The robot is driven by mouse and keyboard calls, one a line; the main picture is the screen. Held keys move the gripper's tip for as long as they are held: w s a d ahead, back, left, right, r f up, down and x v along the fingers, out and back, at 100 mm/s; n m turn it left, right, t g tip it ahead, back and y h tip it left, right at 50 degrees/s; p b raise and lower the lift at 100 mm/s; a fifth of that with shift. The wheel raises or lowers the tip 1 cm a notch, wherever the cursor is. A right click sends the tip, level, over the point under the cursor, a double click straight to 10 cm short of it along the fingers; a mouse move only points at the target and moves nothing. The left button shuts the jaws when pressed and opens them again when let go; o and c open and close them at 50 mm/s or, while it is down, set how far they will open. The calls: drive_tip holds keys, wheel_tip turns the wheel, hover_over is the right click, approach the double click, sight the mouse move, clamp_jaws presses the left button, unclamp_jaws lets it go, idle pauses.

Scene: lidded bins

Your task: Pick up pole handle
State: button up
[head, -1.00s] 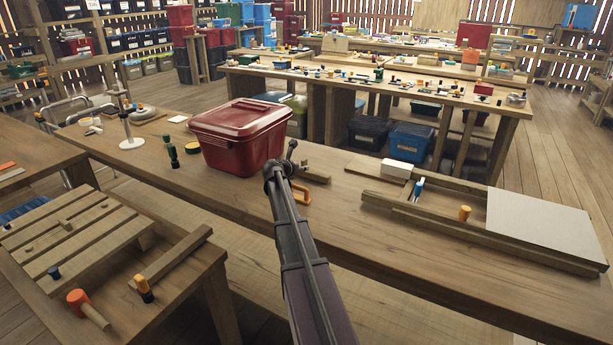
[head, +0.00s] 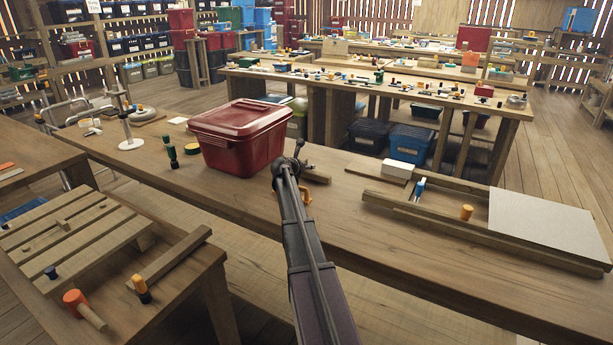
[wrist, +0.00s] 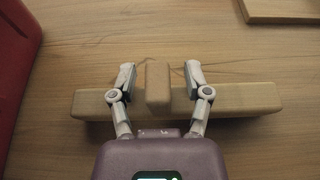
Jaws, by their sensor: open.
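A pale wooden piece, which I take to be the pole handle (wrist: 158,86), shows in the wrist view as a long bar with a short block standing out across its middle. My gripper (wrist: 159,76) is open, with one finger on each side of the block and a gap on both sides. Its palm end hides part of the bar's lower edge. In the head view my gripper (head: 290,165) is at the front right of the red bin, and only the right end of the wooden piece (head: 318,177) shows beside it.
The lidded red bin (head: 240,140) stands close on the left; its side also shows in the wrist view (wrist: 15,60). An orange item (head: 307,195) is partly behind my arm. A wooden frame with a grey board (head: 545,222) lies farther right. The bench between is mostly clear.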

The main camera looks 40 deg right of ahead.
idle(0.5)
clamp_jaws()
drive_tip(key=shift+r, duration=0.15)
wheel_tip(320, 180, up, 10)
drive_tip(key=p, duration=1)
idle(0.8)
